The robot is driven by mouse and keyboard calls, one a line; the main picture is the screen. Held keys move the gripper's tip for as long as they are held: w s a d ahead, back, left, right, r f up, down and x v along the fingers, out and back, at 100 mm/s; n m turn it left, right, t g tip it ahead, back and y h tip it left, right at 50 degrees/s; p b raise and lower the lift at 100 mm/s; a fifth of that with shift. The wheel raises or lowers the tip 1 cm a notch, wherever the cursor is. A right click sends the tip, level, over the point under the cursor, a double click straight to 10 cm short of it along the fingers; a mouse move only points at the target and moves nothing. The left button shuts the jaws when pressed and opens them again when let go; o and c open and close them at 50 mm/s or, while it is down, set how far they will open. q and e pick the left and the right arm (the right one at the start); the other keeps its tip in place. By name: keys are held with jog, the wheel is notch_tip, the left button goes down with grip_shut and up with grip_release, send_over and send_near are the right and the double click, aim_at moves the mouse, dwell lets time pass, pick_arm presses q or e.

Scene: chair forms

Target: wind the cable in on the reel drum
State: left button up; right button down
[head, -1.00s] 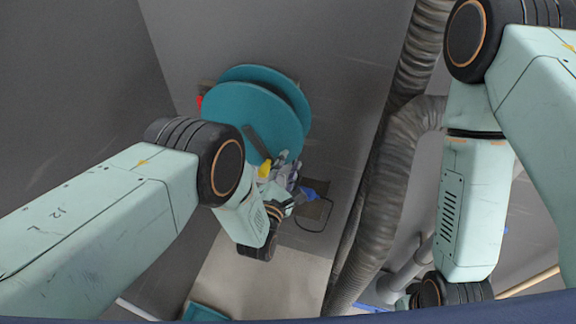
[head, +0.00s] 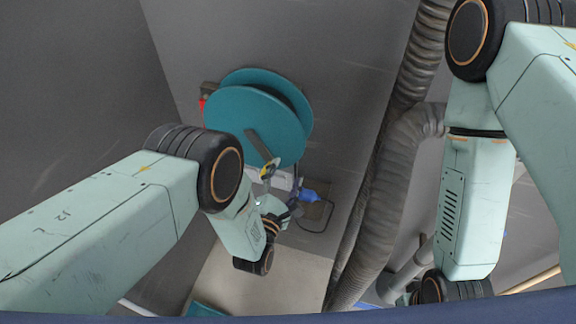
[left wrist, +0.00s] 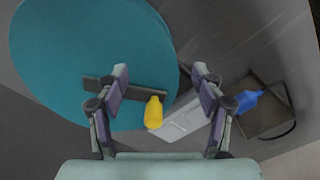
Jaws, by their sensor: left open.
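The teal reel drum (head: 235,105) hangs on the grey wall panel. A dark crank bar (head: 262,147) crosses its front face and ends in a yellow handle (left wrist: 153,112). My left gripper (head: 281,182) is open just below the drum. In the left wrist view, the yellow handle shows between the two spread fingers (left wrist: 160,78), with gaps on both sides. A blue plug (head: 308,196) lies at the lower right of the drum, with a thin dark cable (head: 318,230) looping below it. My right arm is at the right, but its fingers do not show.
A thick ribbed grey hose (head: 385,190) runs down right of the drum. A pale plate (left wrist: 180,122) and a dark square bracket (left wrist: 268,105) lie below and right of the drum. A red piece (head: 202,106) shows at the drum's left edge.

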pick_arm(q)
jog(key=p+v, duration=0.2)
jog(key=v, duration=0.5)
jog(key=shift+p, duration=0.3)
jog(key=shift+d, duration=0.1)
